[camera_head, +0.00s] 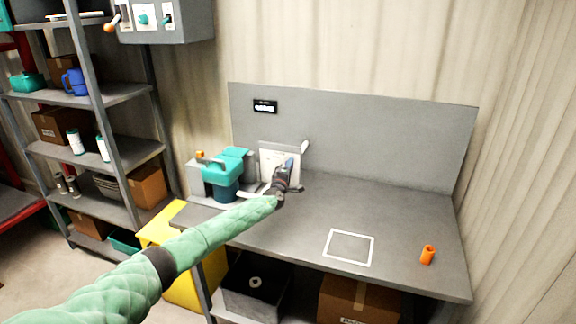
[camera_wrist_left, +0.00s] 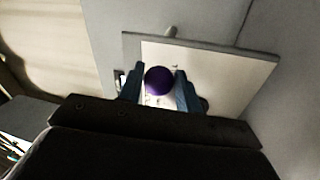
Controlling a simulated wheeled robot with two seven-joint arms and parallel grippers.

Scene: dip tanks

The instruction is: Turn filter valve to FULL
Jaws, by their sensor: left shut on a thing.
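The white valve panel (camera_head: 268,163) stands upright at the back of the grey bench, against the backboard. In the left wrist view the panel (camera_wrist_left: 230,79) fills the middle, with a round purple knob (camera_wrist_left: 158,80) in front of it. My left gripper (camera_head: 290,163) is at the panel's front, its blue fingers (camera_wrist_left: 160,93) shut on the knob from both sides. The gripper hides the knob in the head view. Markings on the panel are too small to read, so the valve's setting cannot be told. My right gripper is not in view.
A teal pump-like unit (camera_head: 223,174) stands just left of the panel. A pale grey handle (camera_head: 305,146) juts out at the panel's right. The bench's middle is clear.

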